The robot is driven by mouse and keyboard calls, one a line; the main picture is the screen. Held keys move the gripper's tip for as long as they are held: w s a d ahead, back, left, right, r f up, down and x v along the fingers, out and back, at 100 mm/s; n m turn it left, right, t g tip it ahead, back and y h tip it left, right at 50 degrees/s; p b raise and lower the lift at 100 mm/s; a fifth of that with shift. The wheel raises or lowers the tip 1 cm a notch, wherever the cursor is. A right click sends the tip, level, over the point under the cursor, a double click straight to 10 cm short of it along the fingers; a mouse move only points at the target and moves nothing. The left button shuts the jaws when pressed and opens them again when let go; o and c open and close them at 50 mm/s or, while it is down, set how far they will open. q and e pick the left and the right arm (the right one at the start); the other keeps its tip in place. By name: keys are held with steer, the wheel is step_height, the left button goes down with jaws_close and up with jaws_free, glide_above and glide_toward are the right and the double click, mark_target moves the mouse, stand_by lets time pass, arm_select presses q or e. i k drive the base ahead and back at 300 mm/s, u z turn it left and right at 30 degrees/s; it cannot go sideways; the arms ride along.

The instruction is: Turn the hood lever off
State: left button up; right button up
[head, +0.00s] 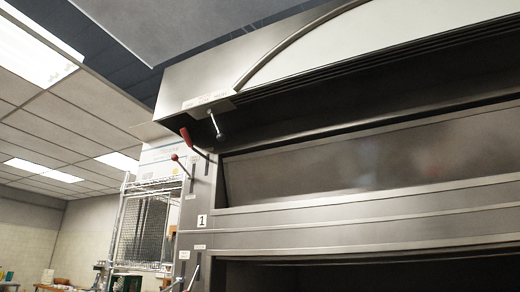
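The large steel hood (200,83) sits above the deck oven, seen from below. Under its left corner a metal lever (215,124) hangs from a plate (208,105) that bears small labels I cannot read. The lever slants down and slightly right, ending in a dark grip. Just below and left of it is a red handle (187,136) on a dark rod. Further down is a lever with a red ball knob (176,158). I cannot tell from markings which one is the hood lever. Neither gripper is in view.
The oven front fills the right side, with a long glass window (370,160) and a "1" label (202,221). More levers (194,272) show at lower left. A wire rack (145,230) stands left of the oven. A room with a pale wall (85,228) opens behind.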

mark_target(220, 138)
steer(key=u, duration=0.15)
steer(key=i, duration=1.1)
steer(key=u, duration=0.6)
